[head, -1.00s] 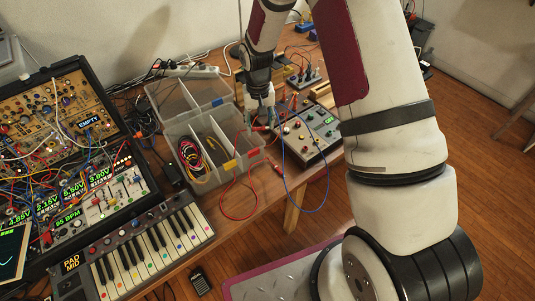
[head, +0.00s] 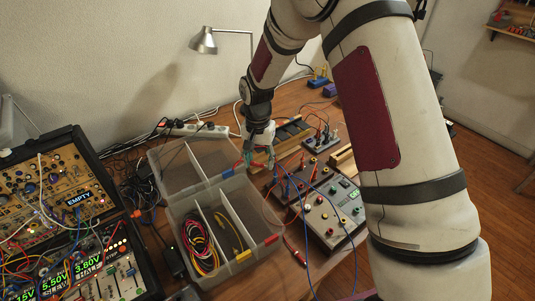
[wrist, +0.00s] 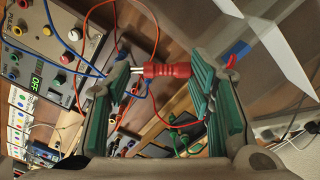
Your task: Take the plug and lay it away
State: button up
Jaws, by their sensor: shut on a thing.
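A red plug (wrist: 169,70) with bare metal prongs lies across between the fingertips in the wrist view. My gripper (wrist: 158,76) is shut on it, with its green-padded fingers held apart by the plug's length. The prongs point to the left finger and the red end to the right one. In the head view my gripper (head: 262,160) is above the table, beside the right edge of the clear box's lid. The plug is too small to make out clearly there.
The clear divided box (head: 243,262) stands open, with coiled cables (head: 198,240) in its left compartment and a yellowish cable in the middle one. A grey panel (head: 330,214) with knobs and loose red and blue leads lies to the right. A slotted dark rack (head: 290,134) stands behind.

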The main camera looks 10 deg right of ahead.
jog(key=s+a+f+m+b, duration=0.1)
jog(key=a+f+m+b, duration=0.1)
jog(key=a+f+m, duration=0.5)
jog(key=shift+s+f, duration=0.15)
jog(key=shift+f, duration=0.8)
jog(key=o, duration=0.9)
jog(key=shift+r, duration=0.15)
notch_tip(320, 180, up, 12)
